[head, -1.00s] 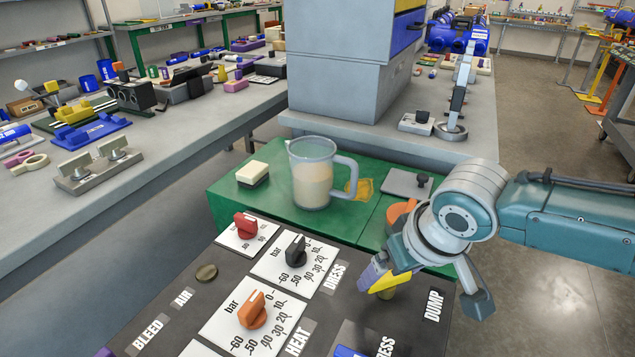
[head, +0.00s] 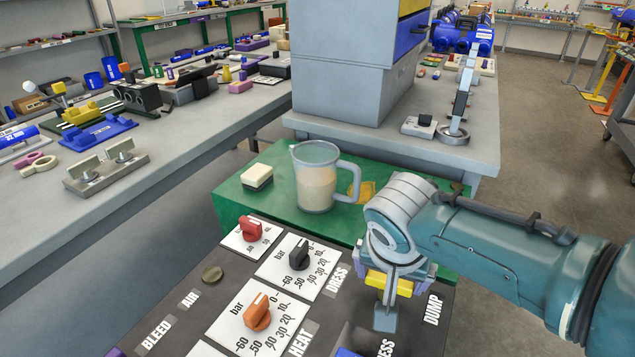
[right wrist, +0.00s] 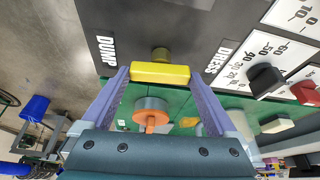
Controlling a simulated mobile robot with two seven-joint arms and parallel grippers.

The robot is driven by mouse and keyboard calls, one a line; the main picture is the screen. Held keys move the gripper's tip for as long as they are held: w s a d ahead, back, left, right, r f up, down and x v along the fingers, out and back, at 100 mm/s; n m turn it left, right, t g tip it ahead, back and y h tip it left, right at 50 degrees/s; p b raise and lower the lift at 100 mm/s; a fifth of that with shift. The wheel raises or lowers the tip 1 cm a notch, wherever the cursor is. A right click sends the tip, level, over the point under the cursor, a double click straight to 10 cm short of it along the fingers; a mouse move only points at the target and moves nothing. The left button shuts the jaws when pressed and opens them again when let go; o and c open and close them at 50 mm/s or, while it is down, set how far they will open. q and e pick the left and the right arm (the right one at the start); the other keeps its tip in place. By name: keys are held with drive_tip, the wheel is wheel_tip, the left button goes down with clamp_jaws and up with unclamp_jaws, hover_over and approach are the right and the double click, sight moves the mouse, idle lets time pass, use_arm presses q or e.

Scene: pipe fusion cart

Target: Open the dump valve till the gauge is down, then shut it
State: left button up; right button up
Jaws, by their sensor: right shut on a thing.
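The yellow dump valve handle (head: 389,283) is on the dark panel, left of the DUMP label (head: 432,309). My right gripper (head: 392,280) is shut on it. In the right wrist view, the yellow handle (right wrist: 160,73) lies crosswise between my two purple fingers, with its olive stem (right wrist: 160,54) beyond. My wrist hides part of the handle in the head view. An orange pointer (head: 257,316) sits on a white bar scale by the HEAT label. A black pointer (head: 300,255) sits on a scale by DRESS. My left gripper is not in view.
A red knob (head: 251,229) sits on a smaller scale. A clear jug (head: 316,180) and a cream-topped block (head: 257,177) stand on the green surface behind the panel. An orange round part (right wrist: 151,112) shows below the handle in the right wrist view.

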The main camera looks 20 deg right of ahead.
idle(0.3)
drive_tip(key=o, duration=1)
drive_tip(key=p+v, duration=0.5)
drive_tip(key=v, duration=0.5)
